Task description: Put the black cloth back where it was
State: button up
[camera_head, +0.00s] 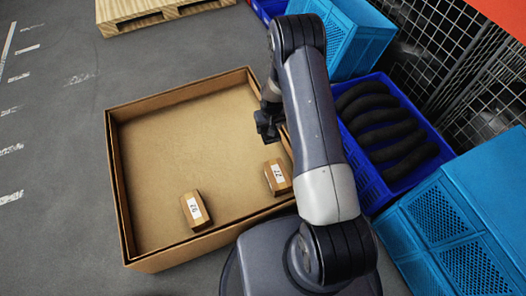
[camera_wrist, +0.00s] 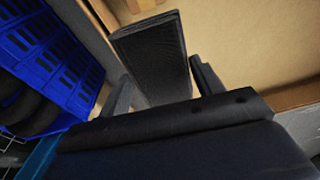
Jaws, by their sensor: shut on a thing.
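The black cloth (camera_wrist: 152,50) is a flat, dark, finely textured piece with straight edges in the wrist view. My gripper (camera_wrist: 166,90) is shut on it, with one finger on each side, and the cloth sticks out beyond the fingertips. In the head view my gripper (camera_head: 268,126) is over the right side of the large open cardboard box (camera_head: 165,140), near its right wall. There the cloth cannot be told apart from the dark gripper. The cloth's lower end is hidden behind the gripper body in the wrist view.
Two small labelled cartons, one left (camera_head: 195,210) and one right (camera_head: 278,177), lie in the box's near part; its far part is clear. Right of my arm stands a blue crate (camera_head: 368,188) of black rolls (camera_head: 385,130). More blue crates (camera_head: 465,225) and wire mesh (camera_head: 430,45) bound the right.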

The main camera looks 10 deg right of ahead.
jog(key=shift+n, duration=0.6)
jog(key=w+f+b, duration=0.3)
jog(key=f+b, duration=0.4)
jog(key=f, duration=0.2)
jog(key=w+f+b, duration=0.4)
jog(key=f+b, duration=0.3)
jog(key=f, duration=0.2)
jog(key=w+f+b, duration=0.3)
jog(key=f+b, duration=0.5)
jog(key=f, duration=0.1)
jog(key=shift+w+f, duration=0.2)
jog(key=shift+w, duration=0.2)
jog(key=shift+r, duration=0.1)
jog(key=o, duration=1)
notch_tip(320, 180, up, 12)
jog(key=s+p, duration=0.2)
jog(key=p, duration=0.2)
jog(key=shift+d+p, duration=0.2)
jog(key=shift+p, duration=0.2)
